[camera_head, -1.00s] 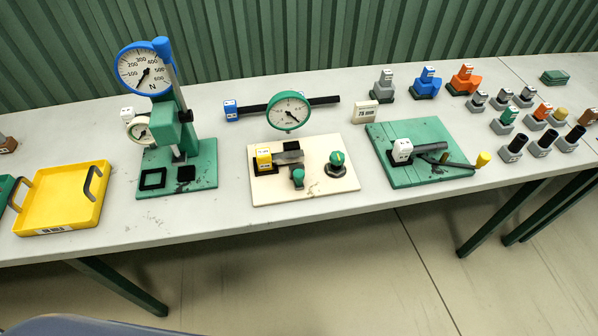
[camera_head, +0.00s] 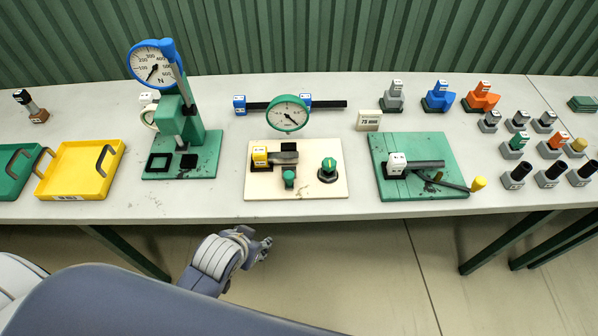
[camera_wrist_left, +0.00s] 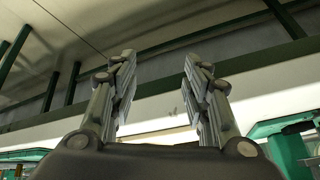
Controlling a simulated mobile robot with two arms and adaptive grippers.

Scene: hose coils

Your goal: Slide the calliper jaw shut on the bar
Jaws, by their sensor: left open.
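The calliper lies toward the back of the table: a dark bar (camera_head: 328,104) with one blue jaw (camera_head: 240,105) at its left end and a second blue jaw (camera_head: 305,100) near mid-bar. A gap of bare bar shows between the jaws. A round green-rimmed dial (camera_head: 288,113) stands in front and partly hides the bar and second jaw. My left gripper (camera_head: 263,249) is in front of and below the table's front edge, well apart from the calliper. In the left wrist view its two fingers (camera_wrist_left: 160,80) are spread and empty. My right gripper is not in view.
A cream board (camera_head: 318,188) with a yellow block and green knobs lies in front of the calliper. A green gauge stand (camera_head: 205,160) is left, a green board (camera_head: 440,150) with a lever right. A small sign (camera_head: 369,121) stands near the bar's right end.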

